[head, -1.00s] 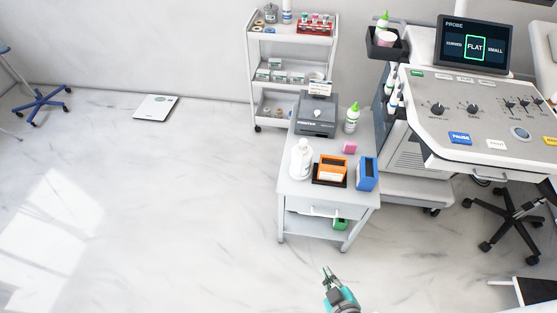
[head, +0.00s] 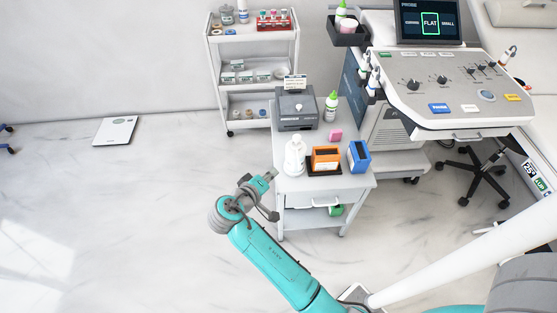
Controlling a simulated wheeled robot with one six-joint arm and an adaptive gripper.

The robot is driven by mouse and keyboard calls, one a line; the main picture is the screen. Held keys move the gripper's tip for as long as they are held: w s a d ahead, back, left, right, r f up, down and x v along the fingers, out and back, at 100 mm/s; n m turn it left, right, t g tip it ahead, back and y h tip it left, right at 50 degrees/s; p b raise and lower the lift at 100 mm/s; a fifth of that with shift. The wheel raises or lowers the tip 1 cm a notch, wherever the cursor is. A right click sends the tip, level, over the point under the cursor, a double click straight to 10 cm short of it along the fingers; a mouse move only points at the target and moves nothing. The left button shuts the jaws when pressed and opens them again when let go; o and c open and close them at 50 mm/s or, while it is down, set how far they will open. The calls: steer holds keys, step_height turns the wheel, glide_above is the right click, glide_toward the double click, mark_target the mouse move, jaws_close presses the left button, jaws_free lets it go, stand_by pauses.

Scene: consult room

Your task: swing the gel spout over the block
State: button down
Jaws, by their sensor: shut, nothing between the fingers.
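A white pump bottle (head: 294,158) stands upright on the left front of the small grey cart (head: 340,192). Its top looks like a pump head, but which way its spout points is too small to tell. A small pink block (head: 336,134) lies on the cart behind and right of the bottle. An orange block-like box (head: 325,156) sits on a dark tray right beside the bottle, and a blue one (head: 358,156) stands further right. My gripper (head: 270,175) is shut and empty, at the cart's left front corner, left of and nearer than the bottle, apparently not touching it.
A dark grey printer-like box (head: 296,108) and a green-capped bottle (head: 331,106) stand at the cart's back. A white shelf trolley (head: 252,80) is behind; the ultrasound console (head: 450,95) is at right.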

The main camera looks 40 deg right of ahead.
step_height(320, 180, up, 2)
steer(key=w+a, duration=0.1)
steer(key=w, duration=0.1)
glide_toward(297, 157)
steer(key=w+d, duration=0.2)
steer(key=w, duration=0.2)
steer(key=d+f, duration=0.1)
steer(key=s+d+f, duration=0.1)
steer(key=shift+d+m+g+h, duration=0.3)
steer(key=shift+d+m, duration=0.05)
steer(key=shift+m, duration=0.05)
steer(key=shift+s+d+f, duration=0.25)
steer(key=shift+d+f, duration=0.1)
steer(key=shift+s, duration=0.15)
